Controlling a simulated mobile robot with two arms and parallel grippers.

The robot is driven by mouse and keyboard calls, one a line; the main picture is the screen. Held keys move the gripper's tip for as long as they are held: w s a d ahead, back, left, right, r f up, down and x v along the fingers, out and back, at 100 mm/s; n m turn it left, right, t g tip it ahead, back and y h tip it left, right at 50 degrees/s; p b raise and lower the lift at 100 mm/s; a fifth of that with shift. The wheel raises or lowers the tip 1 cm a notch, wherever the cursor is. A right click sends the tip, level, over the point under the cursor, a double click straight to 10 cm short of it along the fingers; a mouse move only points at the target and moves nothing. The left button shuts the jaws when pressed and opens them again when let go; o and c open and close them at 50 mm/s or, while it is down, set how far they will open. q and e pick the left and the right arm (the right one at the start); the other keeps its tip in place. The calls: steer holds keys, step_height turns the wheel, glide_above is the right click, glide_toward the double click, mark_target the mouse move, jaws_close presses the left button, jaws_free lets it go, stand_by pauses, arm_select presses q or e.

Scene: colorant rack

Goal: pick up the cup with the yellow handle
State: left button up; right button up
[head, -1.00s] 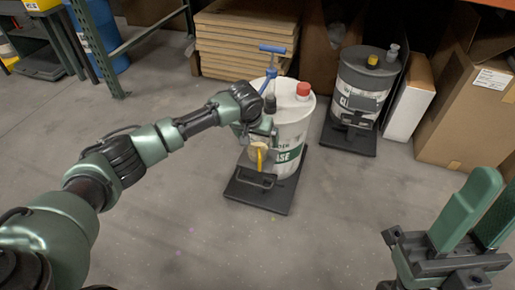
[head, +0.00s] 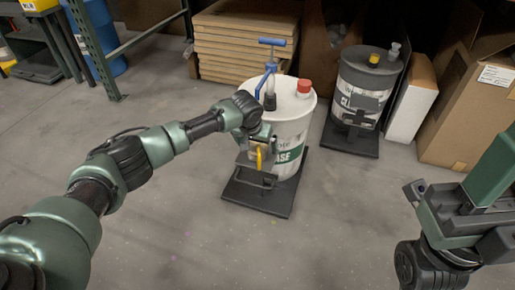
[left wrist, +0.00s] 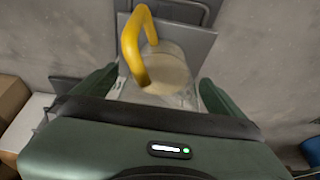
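The cup with the yellow handle shows in the left wrist view (left wrist: 168,74) as a clear cup with pale beige contents, its handle arching up on the left. It is over a grey plate. In the head view, only its yellow handle (head: 259,159) shows clearly, in front of the white drum (head: 290,125). My left gripper (left wrist: 155,95) is open, with one finger on each side of the cup and gaps visible. In the head view, this gripper (head: 262,143) hides most of the cup. My right gripper (head: 495,165) is at the right edge, away from the cup, fingers partly cut off.
The white drum has a blue-handled pump (head: 270,70) and a red cap (head: 304,86), and stands on a dark base (head: 258,196). A grey drum (head: 362,85) stands behind right. Cardboard boxes (head: 465,120) are at the right. The floor in front is clear.

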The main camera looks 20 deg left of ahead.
arm_select(q)
steer(key=c, duration=1.5)
steer(key=shift+r, duration=0.1)
steer(key=shift+c, duration=0.2)
